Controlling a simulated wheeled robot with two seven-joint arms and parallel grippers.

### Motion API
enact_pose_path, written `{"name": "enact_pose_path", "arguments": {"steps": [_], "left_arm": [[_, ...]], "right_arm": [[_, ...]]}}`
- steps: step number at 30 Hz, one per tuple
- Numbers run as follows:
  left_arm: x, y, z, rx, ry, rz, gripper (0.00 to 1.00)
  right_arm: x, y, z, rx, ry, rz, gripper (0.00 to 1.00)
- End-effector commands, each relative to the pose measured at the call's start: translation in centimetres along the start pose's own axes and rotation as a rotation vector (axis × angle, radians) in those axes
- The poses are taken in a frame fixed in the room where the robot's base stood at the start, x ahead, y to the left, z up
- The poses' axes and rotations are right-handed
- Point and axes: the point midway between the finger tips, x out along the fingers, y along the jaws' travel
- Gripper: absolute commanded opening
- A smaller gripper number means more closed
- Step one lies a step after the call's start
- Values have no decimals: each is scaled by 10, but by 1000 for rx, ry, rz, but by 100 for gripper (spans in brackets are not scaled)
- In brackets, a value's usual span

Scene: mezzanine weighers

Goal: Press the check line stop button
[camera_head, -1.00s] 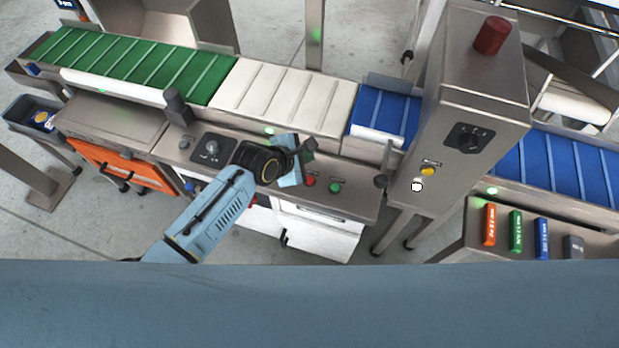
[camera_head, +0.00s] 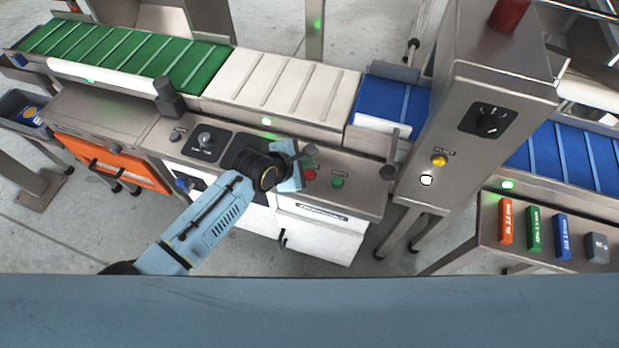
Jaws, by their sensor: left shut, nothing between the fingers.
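A red button (camera_head: 310,176) sits on the steel control panel (camera_head: 360,196) in the head view, with a green button (camera_head: 337,181) just right of it. Their labels are too small to read surely. My left gripper (camera_head: 299,164) is shut and empty. It reaches in from the lower left over the panel, its light-blue tip just left of the red button. I cannot tell whether it touches. Part of the panel behind the wrist is hidden. My right gripper is out of view.
A steel cabinet (camera_head: 460,110) with a yellow button (camera_head: 439,160) and a white button (camera_head: 426,180) stands right. Green (camera_head: 120,50) and white (camera_head: 285,85) belts run behind.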

Motion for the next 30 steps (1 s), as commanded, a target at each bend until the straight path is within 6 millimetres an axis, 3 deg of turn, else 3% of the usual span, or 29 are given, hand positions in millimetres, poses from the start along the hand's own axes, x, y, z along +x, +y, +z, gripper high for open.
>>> {"name": "enact_pose_path", "arguments": {"steps": [6, 30], "left_arm": [[12, -10, -8, -2, -1, -1, 0], [12, -9, -8, -1, -1, -1, 0]], "right_arm": [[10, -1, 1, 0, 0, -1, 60], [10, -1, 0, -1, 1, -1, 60]]}}
